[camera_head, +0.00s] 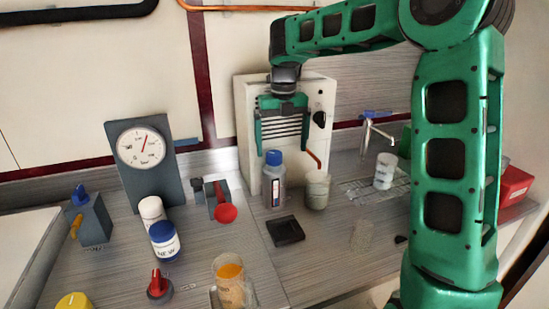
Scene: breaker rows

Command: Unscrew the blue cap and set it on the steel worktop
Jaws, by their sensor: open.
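A grey bottle (275,188) stands upright on the steel worktop (325,255), with a blue cap (273,157) on its top. Nothing is held. The exact depth between fingers and cap is hard to tell.
A glass jar (317,191) stands close right of the bottle, and a white box (242,125) stands behind it. A black tray (286,231) lies in front. A gauge (143,148), a red-knobbed device (224,205) and an orange-filled beaker (229,285) are left. Worktop is clear right of the tray.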

